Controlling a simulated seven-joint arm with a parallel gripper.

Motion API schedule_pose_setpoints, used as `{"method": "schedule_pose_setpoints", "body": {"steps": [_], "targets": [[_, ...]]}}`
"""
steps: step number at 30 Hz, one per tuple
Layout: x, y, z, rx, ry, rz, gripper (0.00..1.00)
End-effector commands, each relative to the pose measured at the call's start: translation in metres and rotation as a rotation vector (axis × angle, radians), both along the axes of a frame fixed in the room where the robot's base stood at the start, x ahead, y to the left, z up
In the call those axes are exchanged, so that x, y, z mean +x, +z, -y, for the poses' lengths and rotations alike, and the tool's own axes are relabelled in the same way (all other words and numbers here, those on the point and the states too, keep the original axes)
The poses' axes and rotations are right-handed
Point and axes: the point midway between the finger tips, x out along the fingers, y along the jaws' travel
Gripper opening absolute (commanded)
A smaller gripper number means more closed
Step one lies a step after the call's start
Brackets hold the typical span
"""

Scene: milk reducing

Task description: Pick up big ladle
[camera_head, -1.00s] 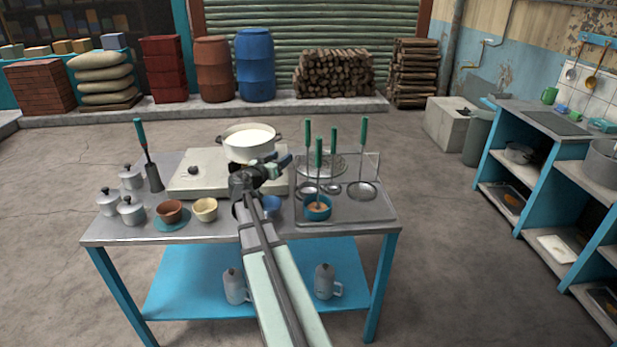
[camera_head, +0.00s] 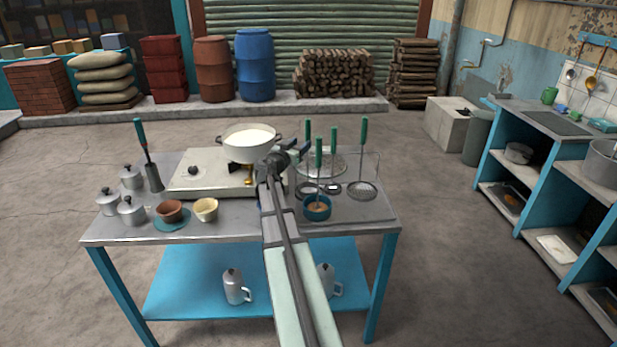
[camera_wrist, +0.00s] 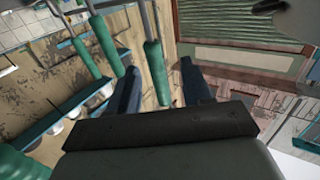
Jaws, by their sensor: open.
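Several green-handled utensils stand upright on the tray at the table's right. The rear-left one (camera_head: 308,133) looks like a ladle; I cannot be sure that it is the big one. Another ladle (camera_head: 333,140) stands beside it, a strainer (camera_head: 363,132) is at the right, and one handle (camera_head: 319,152) rises from a blue pot. My gripper (camera_head: 294,151) is open and empty, just left of these handles. In the wrist view, a green handle (camera_wrist: 155,72) shows between the open fingers (camera_wrist: 160,84); its distance is unclear. A second handle (camera_wrist: 105,45) is left of them.
A pot of milk (camera_head: 248,145) sits on the stove (camera_head: 215,180), close left of my gripper. The blue pot (camera_head: 317,212) is at the tray's front. Cups and canisters (camera_head: 131,211) stand at the left. A large green handle (camera_wrist: 25,160) is close at the wrist view's lower left.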

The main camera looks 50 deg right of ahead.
Motion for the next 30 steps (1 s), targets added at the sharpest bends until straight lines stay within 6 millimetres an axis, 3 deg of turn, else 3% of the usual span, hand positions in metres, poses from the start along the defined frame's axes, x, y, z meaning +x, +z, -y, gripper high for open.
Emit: {"method": "schedule_pose_setpoints", "body": {"steps": [13, 21, 30], "targets": [[0.004, 0.01, 0.047, 0.0, 0.0, 0.0, 0.5], [0.004, 0.01, 0.05, 0.001, 0.001, 0.0, 0.5], [0.004, 0.01, 0.05, 0.001, 0.001, 0.0, 0.23]]}}
